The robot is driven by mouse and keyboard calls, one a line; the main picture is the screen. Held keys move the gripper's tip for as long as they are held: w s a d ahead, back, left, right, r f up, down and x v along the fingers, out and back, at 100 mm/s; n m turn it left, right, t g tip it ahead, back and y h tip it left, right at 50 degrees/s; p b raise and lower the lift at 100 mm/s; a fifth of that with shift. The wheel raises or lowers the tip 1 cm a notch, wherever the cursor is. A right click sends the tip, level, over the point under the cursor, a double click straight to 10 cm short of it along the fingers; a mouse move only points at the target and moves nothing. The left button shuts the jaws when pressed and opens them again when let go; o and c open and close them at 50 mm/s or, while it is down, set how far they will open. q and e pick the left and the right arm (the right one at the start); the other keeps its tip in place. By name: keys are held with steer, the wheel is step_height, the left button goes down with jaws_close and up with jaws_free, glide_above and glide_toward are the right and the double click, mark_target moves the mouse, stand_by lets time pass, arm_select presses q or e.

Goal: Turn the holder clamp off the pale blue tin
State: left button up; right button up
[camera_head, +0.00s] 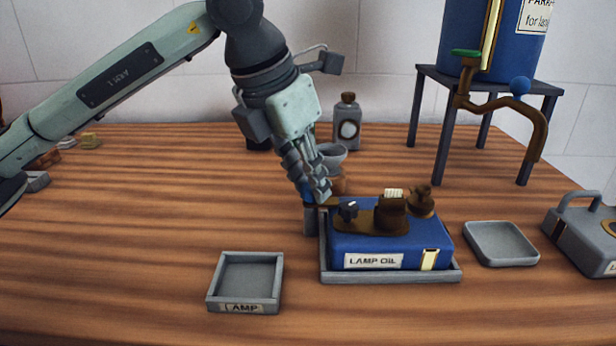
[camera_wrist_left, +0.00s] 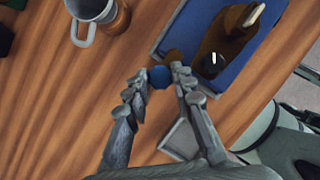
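A blue tin labelled LAMP OIL (camera_head: 349,245) sits in a shallow grey tray (camera_head: 390,277); its blue looks deep, not pale. A brown holder clamp (camera_head: 392,216) lies across the top of the tin, with a short arm reaching left to a blue knob (camera_head: 307,198). The clamp (camera_wrist_left: 225,42) and the knob (camera_wrist_left: 160,77) also show in the left wrist view. My left gripper (camera_head: 315,194) points down at the knob, one finger on each side, the tips close to it. Whether they press on it is unclear. My right gripper is out of view.
An empty grey tray (camera_head: 217,291) stands front left and another grey dish (camera_head: 500,243) right of the tin. A stand (camera_head: 448,130) with a blue drum and brown tap pipe is behind right. A grey mug (camera_wrist_left: 90,10) and bottle (camera_head: 347,125) stand behind my gripper.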

arm_select(q)
jaws_close()
